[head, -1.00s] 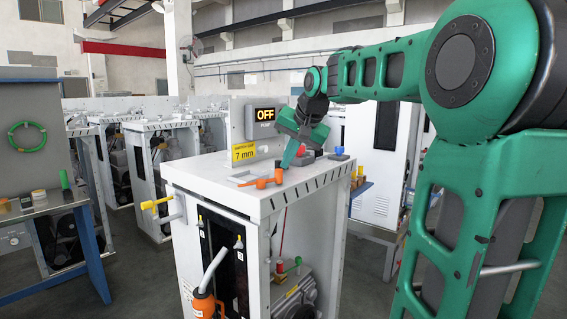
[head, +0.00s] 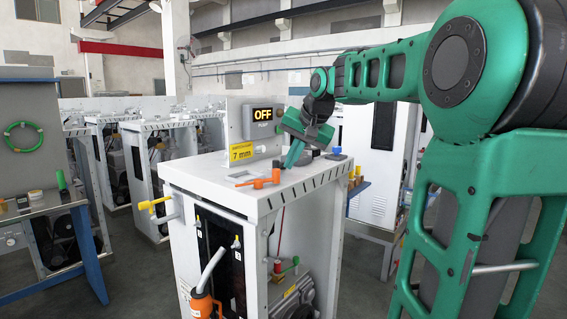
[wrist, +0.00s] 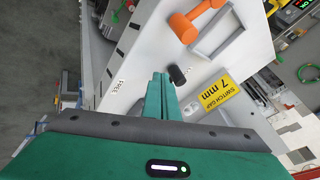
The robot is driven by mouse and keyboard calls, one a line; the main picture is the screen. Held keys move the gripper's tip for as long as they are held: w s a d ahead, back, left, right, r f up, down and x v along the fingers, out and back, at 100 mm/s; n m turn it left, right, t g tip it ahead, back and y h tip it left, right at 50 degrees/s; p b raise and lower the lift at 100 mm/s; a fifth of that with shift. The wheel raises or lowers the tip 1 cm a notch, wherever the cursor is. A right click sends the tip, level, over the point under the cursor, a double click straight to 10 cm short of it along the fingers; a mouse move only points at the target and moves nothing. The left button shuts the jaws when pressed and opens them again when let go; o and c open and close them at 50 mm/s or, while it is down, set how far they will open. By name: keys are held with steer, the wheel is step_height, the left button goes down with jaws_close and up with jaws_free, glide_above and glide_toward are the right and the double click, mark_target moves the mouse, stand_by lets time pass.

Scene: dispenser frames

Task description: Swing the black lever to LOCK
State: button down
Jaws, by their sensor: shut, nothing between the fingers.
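The black lever shows in the wrist view as a short dark knob (wrist: 177,75) on the white cabinet top (wrist: 135,65). A small label reading FREE (wrist: 118,86) lies to its left; no LOCK label is readable. My gripper (wrist: 160,78) has its green fingers together and empty, with the tips just left of the knob; I cannot tell whether they touch it. In the head view my gripper (head: 289,165) points down at the cabinet top (head: 215,180), and I cannot make out the lever there.
An orange lever (head: 258,183) and a grey frame (wrist: 215,35) sit close by on the top. A yellow 7 mm sign (head: 242,152) and a display reading OFF (head: 263,114) stand at the back. A yellow handle (head: 152,204) sticks out at the left.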

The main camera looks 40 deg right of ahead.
steer(key=s+f+v, duration=0.1)
steer(key=v, duration=1)
steer(key=shift+s, duration=0.3)
steer(key=shift+a, duration=0.15)
steer(key=s+a+f+n+g, duration=0.2)
steer(key=s+a+f+g, duration=0.1)
steer(key=s+f, duration=0.9)
steer(key=s+a+f+n+g+y, duration=0.1)
steer(key=s+a+f+g, duration=0.3)
steer(key=s+f, duration=0.9)
step_height(320, 180, down, 8)
steer(key=shift+s+r+n, duration=0.1)
steer(key=shift+s+n, duration=0.1)
steer(key=shift+n, duration=0.2)
steer(key=shift+a, duration=0.15)
